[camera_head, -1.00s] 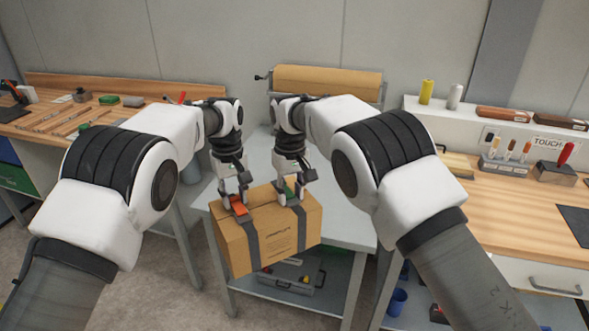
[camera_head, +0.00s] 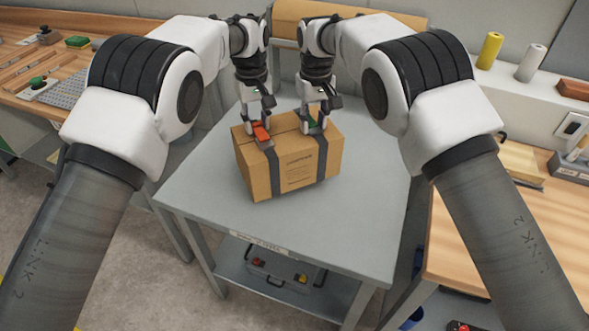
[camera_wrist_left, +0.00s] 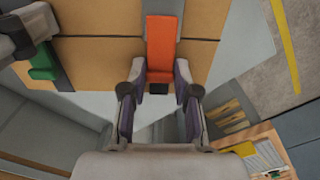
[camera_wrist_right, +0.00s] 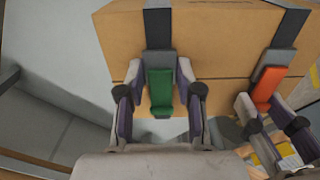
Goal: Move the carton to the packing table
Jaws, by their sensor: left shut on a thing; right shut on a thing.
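The brown carton (camera_head: 300,165) with two dark straps is over the grey table (camera_head: 205,190), roughly level; I cannot tell whether its bottom touches the top. My left gripper (camera_head: 260,128) is shut on the orange handle (camera_wrist_left: 161,45) on the carton's left strap. My right gripper (camera_head: 314,122) is shut on the green handle (camera_wrist_right: 160,90) on the right strap. The carton's top also shows in the left wrist view (camera_wrist_left: 105,60) and in the right wrist view (camera_wrist_right: 220,35). The carton's underside is hidden.
A large brown roll (camera_head: 380,18) lies behind the table. A wooden bench (camera_head: 475,235) stands at the right and another (camera_head: 50,80) at the left. A grey case (camera_head: 290,268) sits on the table's lower shelf. The tabletop around the carton looks clear.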

